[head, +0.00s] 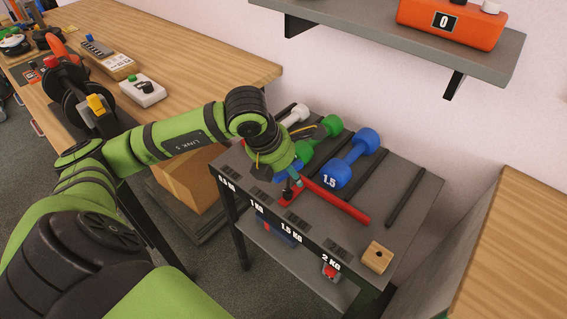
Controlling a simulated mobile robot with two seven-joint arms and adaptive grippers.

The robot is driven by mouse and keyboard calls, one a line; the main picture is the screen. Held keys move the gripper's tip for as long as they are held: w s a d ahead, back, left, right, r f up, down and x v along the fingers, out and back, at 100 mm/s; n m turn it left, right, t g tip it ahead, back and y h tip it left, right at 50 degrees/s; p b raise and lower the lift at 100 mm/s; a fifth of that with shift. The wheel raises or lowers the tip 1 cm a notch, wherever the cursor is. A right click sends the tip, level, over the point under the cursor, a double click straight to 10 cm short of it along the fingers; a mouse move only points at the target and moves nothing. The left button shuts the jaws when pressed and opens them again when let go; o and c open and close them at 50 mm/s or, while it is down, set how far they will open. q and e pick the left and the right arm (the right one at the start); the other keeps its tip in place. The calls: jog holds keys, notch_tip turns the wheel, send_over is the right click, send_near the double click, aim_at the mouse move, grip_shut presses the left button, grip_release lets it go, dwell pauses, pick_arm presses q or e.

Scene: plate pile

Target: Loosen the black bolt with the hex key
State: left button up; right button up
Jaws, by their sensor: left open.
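My left arm reaches in from the left. Its gripper (290,183) is over the front of the grey dumbbell rack (415,215), near the 1 KG label, pointing down. It is open; its fingers are small and partly hidden by the wrist. A small dark upright part (288,193), possibly the black bolt, shows just below it on a red base (291,199). I cannot tell whether the gripper touches it. A long red bar (340,202) lies slantwise across the rack to the right of the gripper. I cannot make out a hex key for certain. My right gripper is not in view.
Blue (358,150), green (331,126) and white (296,114) dumbbells lie behind the gripper. A wooden block (377,257) with a hole sits at the rack's front right. A wall shelf (400,42) with an orange box (450,20) hangs above. A cluttered wooden bench (190,60) stands left.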

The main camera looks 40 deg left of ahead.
pick_arm(q)
grip_shut()
